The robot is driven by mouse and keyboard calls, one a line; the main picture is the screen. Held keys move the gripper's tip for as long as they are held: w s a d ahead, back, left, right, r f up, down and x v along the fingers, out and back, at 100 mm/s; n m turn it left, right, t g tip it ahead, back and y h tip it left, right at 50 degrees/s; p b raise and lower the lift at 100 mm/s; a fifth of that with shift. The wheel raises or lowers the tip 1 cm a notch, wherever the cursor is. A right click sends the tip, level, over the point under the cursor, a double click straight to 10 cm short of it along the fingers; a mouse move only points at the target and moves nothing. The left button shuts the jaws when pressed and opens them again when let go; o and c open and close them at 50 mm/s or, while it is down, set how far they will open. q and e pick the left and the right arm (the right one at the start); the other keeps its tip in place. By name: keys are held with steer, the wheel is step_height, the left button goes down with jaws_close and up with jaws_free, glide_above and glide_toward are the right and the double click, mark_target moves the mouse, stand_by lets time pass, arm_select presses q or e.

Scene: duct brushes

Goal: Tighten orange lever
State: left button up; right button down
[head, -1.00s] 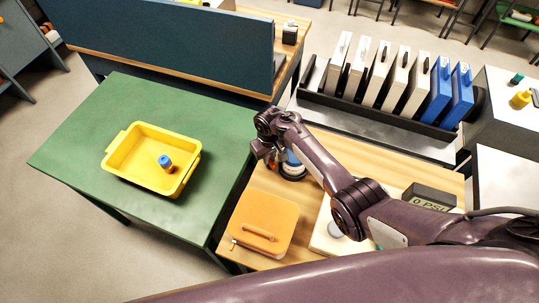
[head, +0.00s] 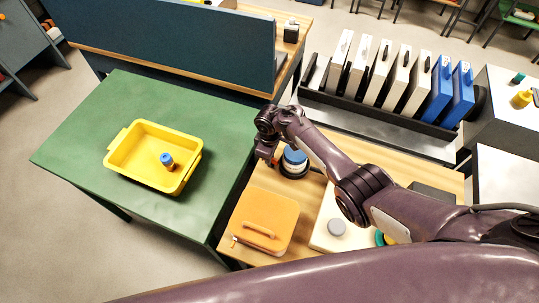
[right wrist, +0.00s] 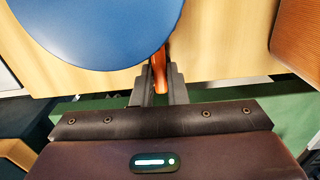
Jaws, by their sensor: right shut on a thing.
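The orange lever (right wrist: 160,72) is between the fingers of my right gripper (right wrist: 160,88) in the right wrist view. The gripper is shut on it. The lever comes out from beside a round blue-topped fixture (right wrist: 100,25), whose disc fills the upper left of that view. In the head view the fixture (head: 294,159) stands on the wooden bench top, and my right gripper (head: 270,158) is at its left side. There only a small bit of the lever (head: 277,156) shows beside the fingers. My left gripper is not in view.
An orange case (head: 265,218) lies on the bench just in front of the gripper. A pale box (head: 325,240) with a grey knob is to its right. A green table (head: 95,130) with a yellow bin (head: 140,178) holding a small blue-capped item is at left. A rack of binders (head: 390,75) stands behind.

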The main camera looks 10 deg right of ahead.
stand_by(0.4)
steer(key=c, duration=1.7)
jaws_free()
step_height(320, 180, up, 8)
steer(key=shift+f+p, duration=0.1)
steer(key=shift+p, duration=0.45)
